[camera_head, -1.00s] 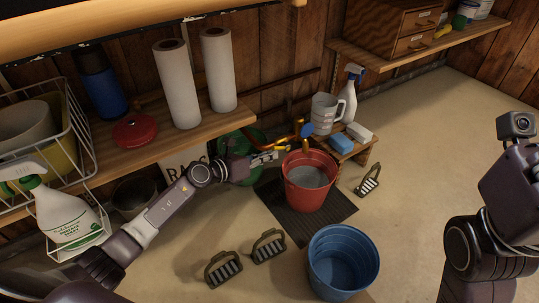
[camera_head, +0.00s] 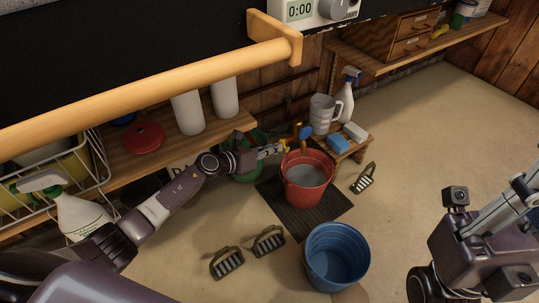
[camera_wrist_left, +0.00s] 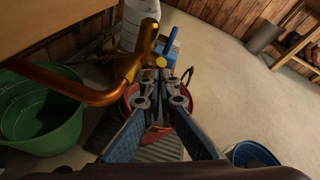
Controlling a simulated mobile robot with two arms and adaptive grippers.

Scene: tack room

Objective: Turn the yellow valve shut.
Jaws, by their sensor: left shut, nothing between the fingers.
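The yellow valve (camera_head: 282,142) is small in the head view, by the pipework behind the red bucket. In the left wrist view its yellow-gold metal (camera_wrist_left: 148,35) stands at the end of a copper pipe, with a blue lever (camera_wrist_left: 173,40) just to its right. My left gripper (camera_head: 277,150) is shut and empty, its tips close to the valve. In the left wrist view the closed fingertips (camera_wrist_left: 163,78) lie just below the fitting; I cannot tell if they touch it. My right gripper is only partly in the head view at the right edge, its fingertips not clearly seen.
A red bucket (camera_head: 307,190) stands on a dark mat (camera_head: 330,208) under the tap. A green tub (camera_wrist_left: 40,125) is left of it, a blue bucket (camera_head: 337,265) in front. A small stool (camera_head: 352,150) holds a jug and sponges. A wooden bar crosses the upper left.

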